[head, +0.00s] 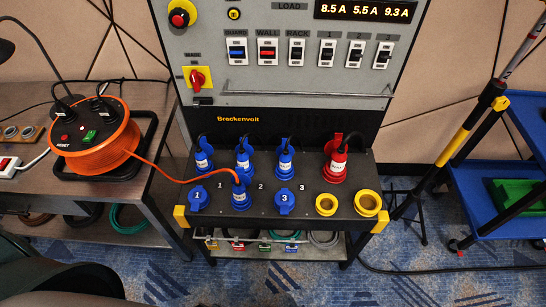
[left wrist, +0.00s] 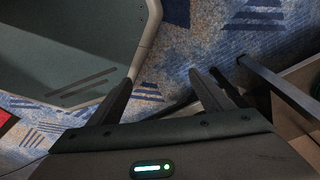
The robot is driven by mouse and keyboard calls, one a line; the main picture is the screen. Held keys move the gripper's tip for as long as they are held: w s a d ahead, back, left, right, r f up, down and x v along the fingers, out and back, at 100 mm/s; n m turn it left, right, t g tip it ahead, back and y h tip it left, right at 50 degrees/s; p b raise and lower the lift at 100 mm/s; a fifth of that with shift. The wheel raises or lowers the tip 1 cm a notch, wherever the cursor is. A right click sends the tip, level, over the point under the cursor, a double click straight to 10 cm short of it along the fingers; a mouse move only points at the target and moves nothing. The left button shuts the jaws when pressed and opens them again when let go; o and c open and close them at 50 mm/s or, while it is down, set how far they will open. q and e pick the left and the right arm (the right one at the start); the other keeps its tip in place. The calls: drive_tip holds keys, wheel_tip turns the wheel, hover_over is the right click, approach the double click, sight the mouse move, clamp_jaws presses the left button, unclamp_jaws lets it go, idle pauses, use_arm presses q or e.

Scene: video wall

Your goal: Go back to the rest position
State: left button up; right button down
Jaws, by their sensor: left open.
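My left gripper (left wrist: 160,80) shows in the left wrist view with its two dark fingers spread apart. Nothing is between them, and blue patterned carpet lies beyond. A table leg and frame (left wrist: 262,78) are close to its right finger. In the head view neither gripper can be made out. A dark rounded shape, likely part of my own body, fills the lower left corner there. My right gripper is in neither view. The blue plug (head: 239,195) on the orange cable sits in the front row of the panel's socket shelf (head: 258,206), between covers 1 and 3.
An orange cable reel (head: 95,150) stands on the left workbench (head: 160,160). The power panel (head: 285,75) reads 8.5 A, 5.5 A and 9.3 A. Blue and red plugs (head: 335,165) line the back row. A tripod and blue cart (head: 500,200) stand right. Carpet (head: 270,275) in front is mostly clear.

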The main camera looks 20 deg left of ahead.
use_arm(q)
drive_tip(key=s+a+f, duration=0.2)
drive_tip(key=s+f, duration=0.6)
drive_tip(key=s, duration=0.3)
drive_tip(key=shift+s+a+g, duration=0.15)
drive_tip(key=shift+s+g, duration=0.2)
drive_tip(key=shift+g, duration=0.05)
idle(0.4)
